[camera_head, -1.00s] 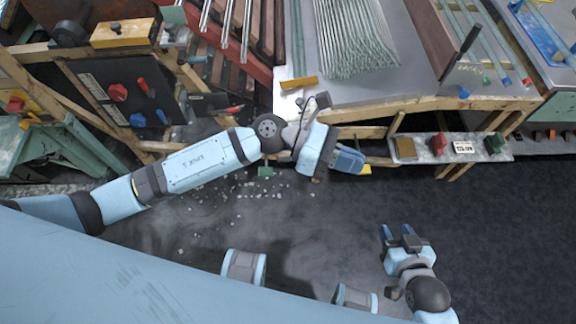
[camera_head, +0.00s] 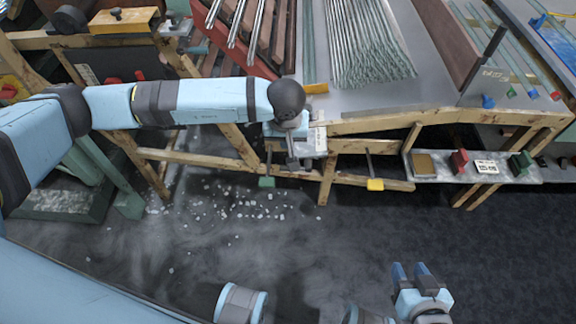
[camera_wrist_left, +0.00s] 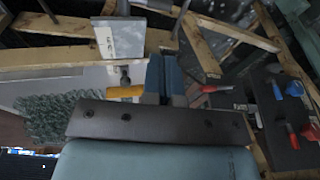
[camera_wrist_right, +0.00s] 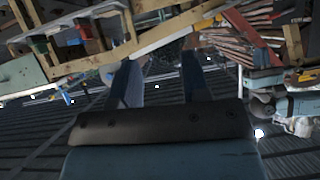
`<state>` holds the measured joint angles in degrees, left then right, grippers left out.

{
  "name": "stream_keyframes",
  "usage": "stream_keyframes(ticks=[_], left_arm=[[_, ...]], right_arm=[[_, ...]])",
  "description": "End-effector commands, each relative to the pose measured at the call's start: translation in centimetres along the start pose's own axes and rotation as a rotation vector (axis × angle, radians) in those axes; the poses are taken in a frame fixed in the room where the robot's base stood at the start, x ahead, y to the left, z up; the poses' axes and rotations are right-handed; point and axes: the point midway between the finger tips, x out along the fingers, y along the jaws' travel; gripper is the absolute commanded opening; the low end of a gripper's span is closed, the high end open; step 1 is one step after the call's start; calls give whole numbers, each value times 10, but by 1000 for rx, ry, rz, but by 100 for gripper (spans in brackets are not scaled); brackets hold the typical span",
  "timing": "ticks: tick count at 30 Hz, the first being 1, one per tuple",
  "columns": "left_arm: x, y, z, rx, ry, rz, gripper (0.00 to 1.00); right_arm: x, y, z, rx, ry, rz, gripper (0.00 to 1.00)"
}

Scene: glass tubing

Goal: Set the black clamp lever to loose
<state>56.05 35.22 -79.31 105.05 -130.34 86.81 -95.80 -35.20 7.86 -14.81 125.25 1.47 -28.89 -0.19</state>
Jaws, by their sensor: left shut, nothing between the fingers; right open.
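In the left wrist view a small dark stub (camera_wrist_left: 125,78) stands between a yellow bar and a white labelled plate (camera_wrist_left: 120,40); I cannot tell whether it is the black clamp lever. My left gripper (camera_wrist_left: 165,75) is shut and empty, just right of the yellow bar (camera_wrist_left: 125,91). In the head view its fingertips are hidden at the bench's front left corner, beside the white label (camera_head: 318,138). My right gripper (camera_head: 412,272) is open and empty, low over the floor, well away from the bench; its spread fingers show in the right wrist view (camera_wrist_right: 158,75).
Glass tubes (camera_head: 365,45) lie on the grey bench top. A green tab (camera_head: 267,182) and a yellow tab (camera_head: 375,184) hang below its wooden frame. A side shelf holds red (camera_head: 459,161) and green (camera_head: 521,163) blocks. White shards (camera_head: 240,208) litter the otherwise open floor.

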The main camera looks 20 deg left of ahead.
Motion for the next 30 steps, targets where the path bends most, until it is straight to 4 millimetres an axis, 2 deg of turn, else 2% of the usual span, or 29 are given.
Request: stream_keyframes(ticks=[7,11,24,30], left_arm=[[2,0,1,-2,-3,2,0],[14,0,2,-3,-5,2,0],[104,1,3,-5,-7,2,0],[131,1,2,-4,-5,4,0]], right_arm=[[0,0,0,0,0,0,43],[1,0,1,1,2,-1,43],[4,-1,5,9,14,-7,43],[4,-3,1,13,30,-13,43]])
